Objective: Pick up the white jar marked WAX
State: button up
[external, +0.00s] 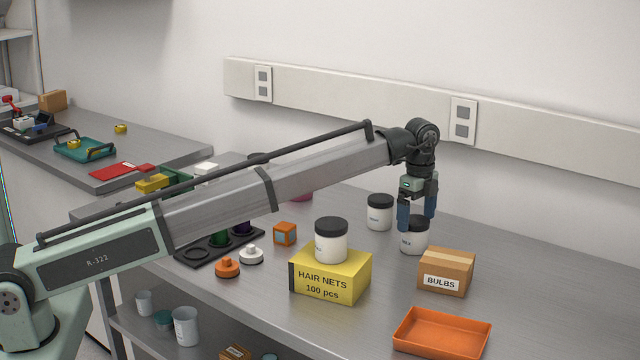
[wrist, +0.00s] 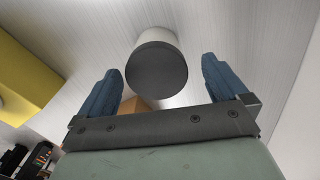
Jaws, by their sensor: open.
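A white jar with a dark lid (external: 414,243) stands upright on the metal bench. Its small label seems to read WAX, but I cannot be sure. My gripper (external: 417,222) is open above this jar, pointing down, with its blue fingers near the lid and partly covering it. In the wrist view the jar (wrist: 157,66) shows lid-first between the two fingers of my gripper (wrist: 162,64), with gaps on both sides. A similar jar (external: 379,216) stands behind and to the left. A third jar (external: 330,245) stands on the yellow box; their labels are too small to read.
The yellow HAIR NETS box (external: 330,280) is left of my gripper. A cardboard BULBS box (external: 446,272) stands close in front-right of the jar. An orange tray (external: 441,333) lies at the front. Bench space to the right of the jar is clear; the wall is behind.

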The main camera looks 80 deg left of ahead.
aim_at(415, 234)
jog(key=shift+s+d+f, duration=0.1)
jog(key=shift+f, duration=1.25)
jog(key=shift+d+f, duration=0.1)
jog(key=shift+f, duration=1.2)
jog(key=shift+c, duration=0.4)
jog(key=c, duration=1.1)
